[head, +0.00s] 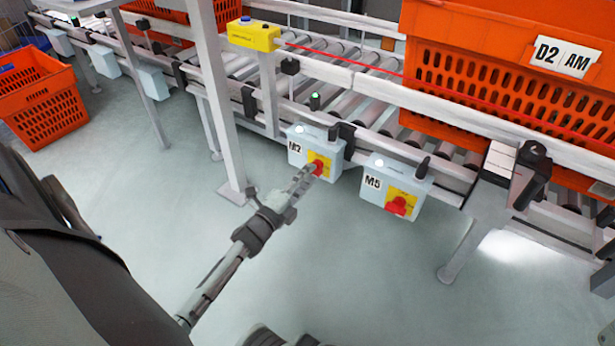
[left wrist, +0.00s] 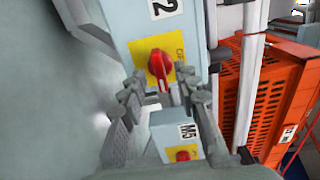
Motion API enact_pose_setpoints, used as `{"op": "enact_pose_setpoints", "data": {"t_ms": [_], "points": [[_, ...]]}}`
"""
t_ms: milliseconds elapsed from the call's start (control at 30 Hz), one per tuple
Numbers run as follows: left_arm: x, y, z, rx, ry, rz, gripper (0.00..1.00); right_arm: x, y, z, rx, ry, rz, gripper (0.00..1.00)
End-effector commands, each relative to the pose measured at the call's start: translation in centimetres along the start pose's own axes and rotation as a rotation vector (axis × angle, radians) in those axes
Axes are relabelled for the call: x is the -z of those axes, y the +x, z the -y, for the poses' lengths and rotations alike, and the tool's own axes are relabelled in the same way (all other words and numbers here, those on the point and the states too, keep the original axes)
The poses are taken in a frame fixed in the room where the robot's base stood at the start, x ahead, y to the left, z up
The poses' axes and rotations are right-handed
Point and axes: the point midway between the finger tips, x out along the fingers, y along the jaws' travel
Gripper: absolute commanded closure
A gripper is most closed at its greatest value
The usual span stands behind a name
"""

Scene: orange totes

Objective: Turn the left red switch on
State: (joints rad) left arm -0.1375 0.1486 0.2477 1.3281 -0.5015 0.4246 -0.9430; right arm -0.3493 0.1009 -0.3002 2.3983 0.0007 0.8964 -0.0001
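The left red switch (head: 319,163) is on a yellow plate on the light-blue box marked M2 (head: 298,153). In the left wrist view the red switch (left wrist: 159,66) shows clearly, its handle pointing down in the picture. My left gripper (head: 307,174) is right in front of this switch. In the left wrist view my left gripper (left wrist: 162,88) is open, with a finger on each side of the handle's lower end. I cannot tell whether they touch it. A second red switch (head: 397,206) is on the box marked M5 (head: 373,184), to the right.
Both boxes hang on the side rail of a roller conveyor (head: 345,95). An orange tote (head: 490,75) marked D2 AM is on it at right. Another orange tote (head: 45,100) stands at left. A grey post (head: 215,90) rises left of M2. The floor (head: 370,290) in front is clear.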

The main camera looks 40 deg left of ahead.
Motion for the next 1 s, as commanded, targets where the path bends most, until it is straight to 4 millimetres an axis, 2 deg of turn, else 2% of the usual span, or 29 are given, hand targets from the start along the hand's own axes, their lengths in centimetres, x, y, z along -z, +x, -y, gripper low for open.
{"op": "enact_pose_setpoints", "data": {"t_ms": [400, 533, 700, 1000], "points": [[0.1, -8.2, -0.1, -0.004, -0.002, 0.001, 0.69, 0.1, 0.1, 0.0, 0.002, -0.001, -0.006, 0.60], [0.0, -10.2, -0.1, -0.003, -0.001, 0.001, 0.69, 0.1, 0.1, 0.0, 0.002, -0.001, -0.006, 0.60], [0.0, -11.4, 0.0, -0.001, 0.000, 0.000, 0.69, 0.1, 0.2, 0.0, 0.002, -0.001, -0.007, 0.60], [0.0, -11.6, 0.0, 0.000, 0.000, 0.000, 0.69, 0.1, 0.2, 0.0, 0.002, -0.001, -0.007, 0.60]]}}
